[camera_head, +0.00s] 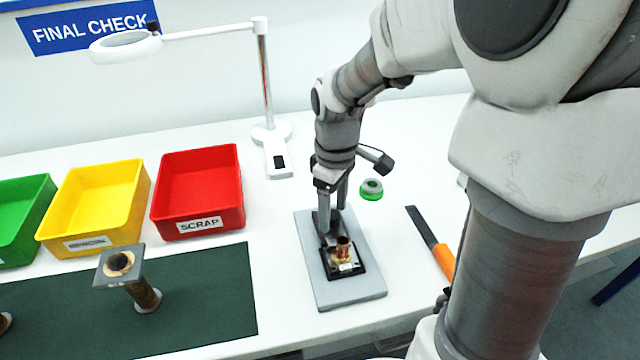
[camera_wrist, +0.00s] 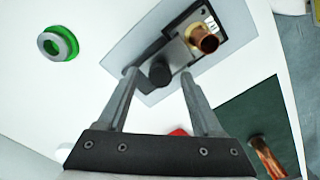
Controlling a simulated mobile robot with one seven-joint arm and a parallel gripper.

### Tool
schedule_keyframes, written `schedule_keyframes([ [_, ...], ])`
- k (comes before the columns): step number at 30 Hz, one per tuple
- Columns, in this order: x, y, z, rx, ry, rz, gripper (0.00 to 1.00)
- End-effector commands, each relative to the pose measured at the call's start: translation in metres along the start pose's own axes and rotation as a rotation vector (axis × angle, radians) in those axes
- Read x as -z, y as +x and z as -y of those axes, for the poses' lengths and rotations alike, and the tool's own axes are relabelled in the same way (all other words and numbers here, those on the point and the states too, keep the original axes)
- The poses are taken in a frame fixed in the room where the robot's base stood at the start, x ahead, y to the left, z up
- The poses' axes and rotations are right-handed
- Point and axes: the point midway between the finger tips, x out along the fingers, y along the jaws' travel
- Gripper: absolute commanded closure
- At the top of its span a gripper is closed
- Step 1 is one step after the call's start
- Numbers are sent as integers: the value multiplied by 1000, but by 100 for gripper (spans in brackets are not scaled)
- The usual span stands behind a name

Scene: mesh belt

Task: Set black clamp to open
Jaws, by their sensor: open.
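The black clamp (camera_head: 357,271) is fixed on a grey base plate (camera_head: 346,294) on the white table. A copper tube piece (camera_head: 343,246) stands in its square frame; it also shows in the wrist view (camera_wrist: 203,40). The clamp's dark arm (camera_wrist: 180,52) runs from the frame towards a round black knob (camera_wrist: 160,74). My gripper (camera_head: 332,218) points down over the rear part of the clamp. In the wrist view its fingers (camera_wrist: 159,76) are open, one on each side of the knob. Contact cannot be told. The arm looks lowered towards the copper piece, partly hidden by my fingers.
A green-and-grey ring (camera_head: 371,189) lies behind the plate. An orange-handled tool (camera_head: 443,260) lies to the right. Red (camera_head: 198,227), yellow (camera_head: 70,242) and green bins (camera_head: 8,257) stand left. A lamp (camera_head: 265,80) stands behind.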

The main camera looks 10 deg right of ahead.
Motion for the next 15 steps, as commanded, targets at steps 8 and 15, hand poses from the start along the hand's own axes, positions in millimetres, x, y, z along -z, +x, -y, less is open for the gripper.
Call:
schedule_keyframes([
  [8, 0, 5, 0, 0, 0, 0, 33],
  [15, 0, 5, 0, 0, 0, 0, 62],
])
